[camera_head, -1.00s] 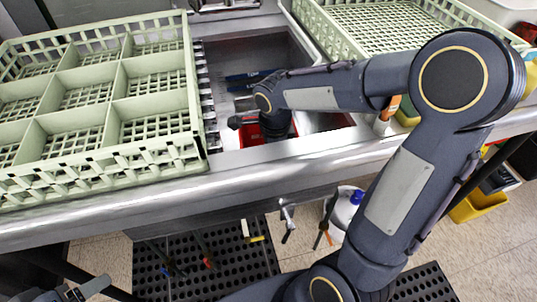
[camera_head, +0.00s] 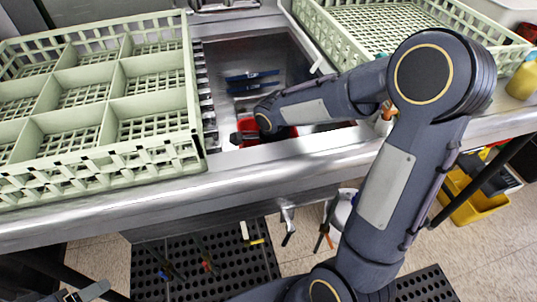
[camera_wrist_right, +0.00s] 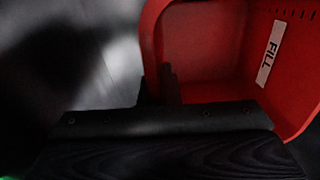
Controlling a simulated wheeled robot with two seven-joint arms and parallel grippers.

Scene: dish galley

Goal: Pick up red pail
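The red pail (camera_head: 250,126) sits in the sink basin near its front wall, mostly hidden behind my right forearm and wrist. In the right wrist view the pail (camera_wrist_right: 210,50) fills the upper right, with a white "FILL" label on its inner wall. My right gripper (camera_wrist_right: 158,88) has its dark fingers close together at the pail's left wall, apparently pinching it; shadow hides the exact contact.
A pale green compartment rack (camera_head: 100,105) stands left of the sink basin (camera_head: 290,58); another green rack (camera_head: 345,38) stands right. Blue-handled items (camera_head: 252,80) lie in the basin. A yellow bottle (camera_head: 522,78) is on the right counter. The steel front edge (camera_head: 290,158) runs beneath my forearm.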

